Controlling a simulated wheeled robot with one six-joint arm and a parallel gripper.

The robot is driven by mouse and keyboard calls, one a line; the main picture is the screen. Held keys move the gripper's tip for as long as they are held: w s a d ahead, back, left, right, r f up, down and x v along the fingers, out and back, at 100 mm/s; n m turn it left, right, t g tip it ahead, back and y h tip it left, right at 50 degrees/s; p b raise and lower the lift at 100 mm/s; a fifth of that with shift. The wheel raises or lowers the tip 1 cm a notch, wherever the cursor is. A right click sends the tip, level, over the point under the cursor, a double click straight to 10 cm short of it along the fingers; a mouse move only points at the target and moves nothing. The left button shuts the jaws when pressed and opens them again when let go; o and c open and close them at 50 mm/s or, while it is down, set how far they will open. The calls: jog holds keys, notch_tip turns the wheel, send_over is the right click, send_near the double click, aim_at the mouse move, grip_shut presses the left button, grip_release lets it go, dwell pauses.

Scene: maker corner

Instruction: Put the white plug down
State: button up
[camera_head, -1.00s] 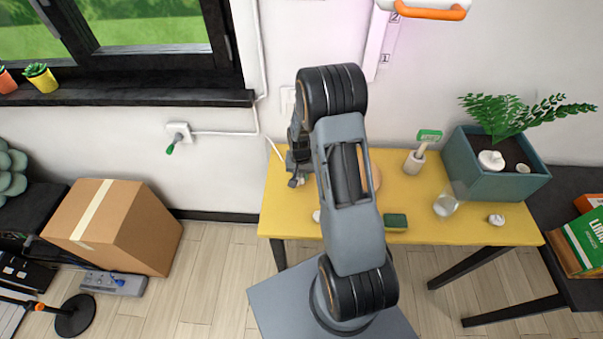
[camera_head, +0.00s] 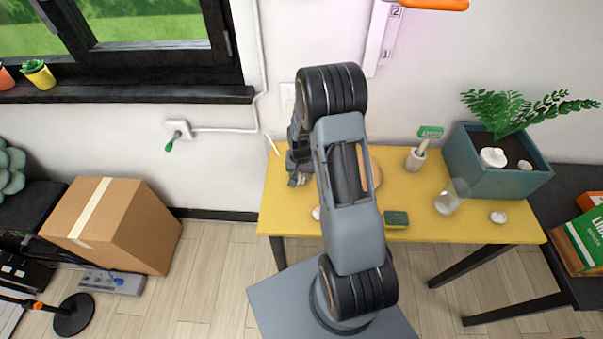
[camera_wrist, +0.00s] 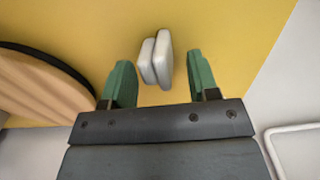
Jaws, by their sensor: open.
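The white plug (camera_wrist: 155,58) shows in the wrist view as a small white two-part block against the yellow table top. It sits between the green fingertips of my gripper (camera_wrist: 160,80), with a gap on either side. My gripper is open and does not touch it. In the head view my gripper (camera_head: 297,181) is low over the left end of the yellow table (camera_head: 415,225). I cannot make out the plug there.
A round wooden item (camera_wrist: 40,85) lies left of my fingers in the wrist view. A green sponge (camera_head: 396,219), a glass jar (camera_head: 449,198), a holder with a green-headed brush (camera_head: 416,158) and a teal planter (camera_head: 500,178) stand to the right.

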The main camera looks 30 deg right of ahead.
notch_tip(320, 180, up, 13)
jog(key=s+a+r+n+t, duration=0.2)
jog(key=s+a+r+n, duration=0.1)
jog(key=s+r, duration=0.4)
jog(key=s+a+r+n+t, duration=0.2)
jog(key=s+a+r, duration=0.4)
jog(key=s, duration=0.3)
jog(key=shift+s+a+r+n+b, duration=0.2)
jog(key=shift+s+r+n+b, duration=0.15)
jog(key=shift+r, duration=0.35)
jog(key=shift+w, duration=0.1)
dwell(0.4)
